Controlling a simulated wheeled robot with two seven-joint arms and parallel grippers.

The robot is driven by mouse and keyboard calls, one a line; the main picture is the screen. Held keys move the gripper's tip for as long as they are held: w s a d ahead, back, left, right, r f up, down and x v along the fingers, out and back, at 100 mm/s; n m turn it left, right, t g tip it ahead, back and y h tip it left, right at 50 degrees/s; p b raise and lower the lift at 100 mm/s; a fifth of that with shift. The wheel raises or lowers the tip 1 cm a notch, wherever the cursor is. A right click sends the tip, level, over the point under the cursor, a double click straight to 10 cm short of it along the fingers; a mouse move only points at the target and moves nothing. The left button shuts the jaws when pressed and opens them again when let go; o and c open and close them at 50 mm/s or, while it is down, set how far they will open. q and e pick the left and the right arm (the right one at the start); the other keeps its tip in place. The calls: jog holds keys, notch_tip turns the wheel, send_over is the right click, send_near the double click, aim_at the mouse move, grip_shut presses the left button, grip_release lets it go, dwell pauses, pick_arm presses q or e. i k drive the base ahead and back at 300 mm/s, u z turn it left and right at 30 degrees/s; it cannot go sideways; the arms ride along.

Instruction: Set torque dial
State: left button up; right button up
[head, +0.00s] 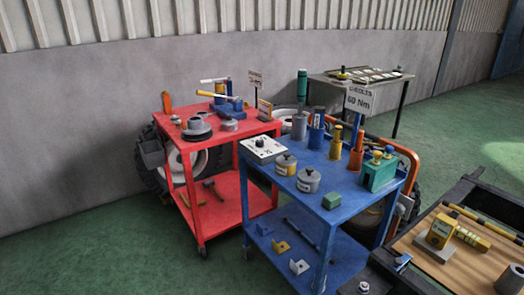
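A white box with a black dial face (263,148) sits on the near left corner of the blue cart's top (318,177). The dial's setting is too small to read. A sign (359,99) reading "60 Nm", with a line above it that looks like "U-BOLTS", stands over the back of the blue cart. Neither of my grippers is in view.
Two grey tins (308,180) and a green block (378,174) share the blue cart. A red cart (206,138) with tools stands close at its left. A dark frame (455,195) with a wooden board (462,250) fills the lower right. Green floor (90,245) is clear at left.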

aim_at(260, 143)
jog(key=u, duration=0.55)
jog(key=k, duration=0.65)
jog(key=u, duration=0.8)
jog(key=i, duration=1.55)
jog(key=z, duration=0.2)
